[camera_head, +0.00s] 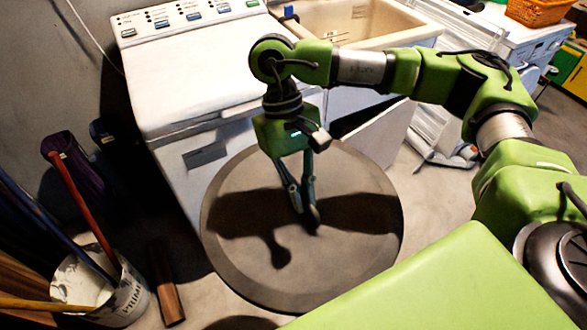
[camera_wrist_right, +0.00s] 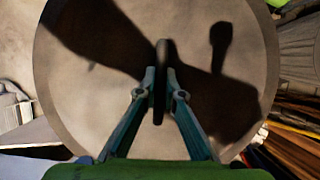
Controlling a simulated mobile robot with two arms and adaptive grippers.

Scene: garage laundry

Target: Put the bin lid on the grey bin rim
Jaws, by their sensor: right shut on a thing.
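The bin lid (camera_head: 245,265) is a large round grey-brown disc with a raised edge, seen from above in the head view in front of the white washing machine. It fills most of the right wrist view (camera_wrist_right: 95,95). My right gripper (camera_head: 308,212) points down over its middle. Its fingers are shut on the lid's dark upright handle, which shows between the fingertips in the wrist view (camera_wrist_right: 160,85). The grey bin rim cannot be made out; the lid hides what is under it. My left gripper is not in view.
The white washing machine (camera_head: 205,80) stands close behind the lid. A white bucket (camera_head: 125,298) with long poles is at the lower left, beside a brown block (camera_head: 165,285) on the floor. A beige sink (camera_head: 345,22) and an orange basket (camera_head: 540,10) are at the back.

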